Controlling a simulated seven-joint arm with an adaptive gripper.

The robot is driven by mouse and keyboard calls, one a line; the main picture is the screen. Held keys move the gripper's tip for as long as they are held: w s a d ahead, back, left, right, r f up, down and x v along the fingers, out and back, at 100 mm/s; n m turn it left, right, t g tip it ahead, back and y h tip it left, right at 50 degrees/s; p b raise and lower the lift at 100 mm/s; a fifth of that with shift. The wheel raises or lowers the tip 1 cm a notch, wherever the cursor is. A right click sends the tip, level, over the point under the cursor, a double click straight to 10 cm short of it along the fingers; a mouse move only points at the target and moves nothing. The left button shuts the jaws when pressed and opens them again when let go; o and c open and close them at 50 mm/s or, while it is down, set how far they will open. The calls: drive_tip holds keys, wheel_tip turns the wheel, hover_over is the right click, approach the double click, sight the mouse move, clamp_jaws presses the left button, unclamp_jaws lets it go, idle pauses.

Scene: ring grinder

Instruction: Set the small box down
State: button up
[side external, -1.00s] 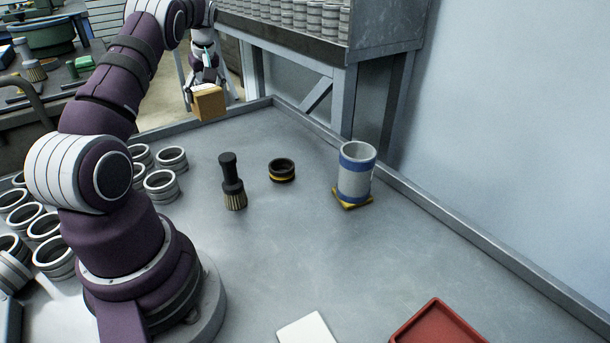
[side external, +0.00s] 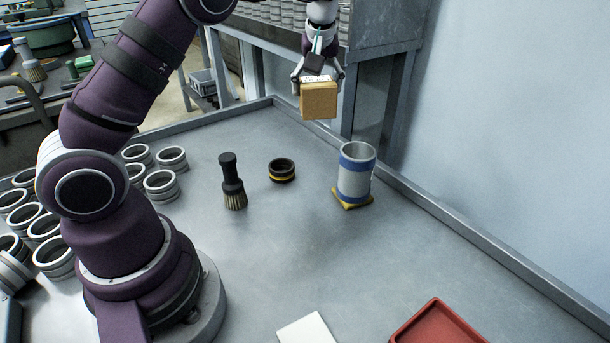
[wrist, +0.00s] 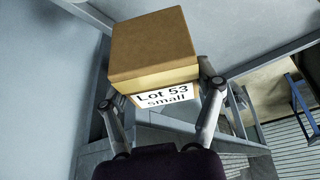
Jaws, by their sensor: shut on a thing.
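The small box (side external: 319,101) is a tan cardboard box held in the air above the far part of the table. In the wrist view the box (wrist: 155,50) shows a white label reading "Lot 53 small". My gripper (side external: 318,80) is shut on the box from above, with one finger on each side. In the wrist view my gripper's fingers (wrist: 162,97) flank the labelled end. The box is well clear of the grey tabletop (side external: 285,245).
A grey cylinder with blue bands (side external: 355,175) stands on a yellow base. A brush (side external: 232,182) and a black ring with a yellow band (side external: 282,171) stand left of it. Grey rings (side external: 160,186) cluster at left. A red tray (side external: 437,325) and white plate (side external: 307,330) lie in front.

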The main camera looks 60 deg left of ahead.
drive_tip(key=s+d+m+t+h, duration=0.1)
drive_tip(key=s+d+m, duration=0.3)
drive_tip(key=d, duration=0.9)
drive_tip(key=s+d+m+t+h, duration=0.1)
drive_tip(key=s+d+m, duration=0.3)
drive_tip(key=d, duration=0.8)
drive_tip(key=f, duration=1.5)
drive_tip(key=shift+w+d+f, duration=0.2)
drive_tip(key=shift+f, duration=0.1)
drive_tip(key=o, duration=1.2)
drive_tip(key=shift+o, duration=0.2)
